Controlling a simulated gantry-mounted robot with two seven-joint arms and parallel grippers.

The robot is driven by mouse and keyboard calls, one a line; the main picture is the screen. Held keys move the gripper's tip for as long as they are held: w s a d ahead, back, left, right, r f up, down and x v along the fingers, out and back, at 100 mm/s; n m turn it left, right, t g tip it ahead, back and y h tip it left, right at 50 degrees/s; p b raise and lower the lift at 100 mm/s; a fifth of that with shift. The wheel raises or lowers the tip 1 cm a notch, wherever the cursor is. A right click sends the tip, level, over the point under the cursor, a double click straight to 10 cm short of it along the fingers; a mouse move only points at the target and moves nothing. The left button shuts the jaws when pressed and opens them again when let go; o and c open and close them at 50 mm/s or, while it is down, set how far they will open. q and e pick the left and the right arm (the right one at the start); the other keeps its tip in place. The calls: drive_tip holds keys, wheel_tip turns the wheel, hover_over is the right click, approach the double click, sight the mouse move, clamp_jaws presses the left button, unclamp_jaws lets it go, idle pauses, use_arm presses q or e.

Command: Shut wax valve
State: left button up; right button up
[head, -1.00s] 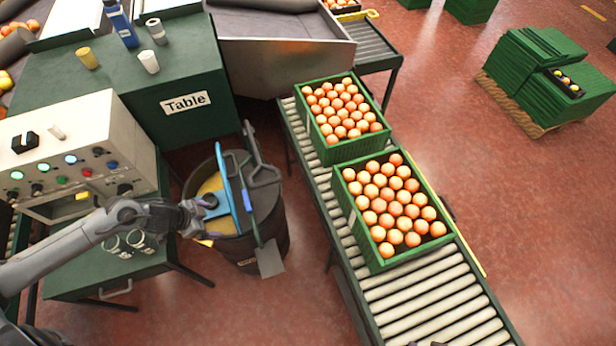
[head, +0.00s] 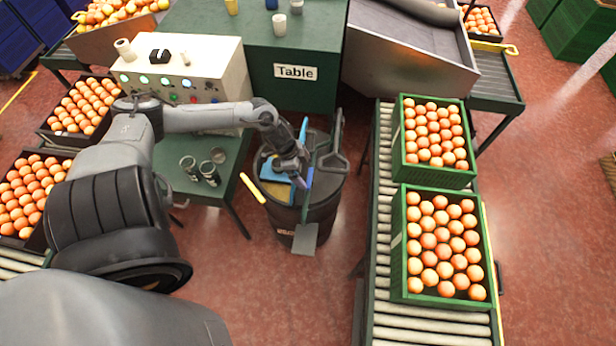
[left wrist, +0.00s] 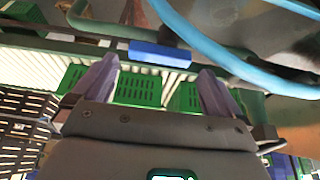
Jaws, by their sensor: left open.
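I cannot pick out with certainty which part is the wax valve. A cream control box (head: 185,70) with knobs and lit buttons stands at the left of the green table. A dark barrel (head: 325,205) holds several long-handled tools, among them a blue one (head: 278,190) and a grey one. A yellow handle (head: 253,188) sticks out at the barrel's left side. My left gripper (head: 304,182) is over the barrel, close to the tools. In the left wrist view its two fingers (left wrist: 157,88) are apart with nothing between them. A light-blue curved bar (left wrist: 220,52) passes just beyond. My right gripper is out of view.
A roller conveyor (head: 390,325) on the right carries two green crates of oranges (head: 398,240). More orange crates stand at the left. Red floor lies open between barrel and conveyor.

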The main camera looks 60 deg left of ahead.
sight(309, 178)
use_arm(q)
drive_tip(key=shift+b+x, duration=0.3)
drive_tip(key=shift+x, duration=1.55)
drive_tip(key=c, duration=0.8)
drive_tip(key=shift+w, duration=0.1)
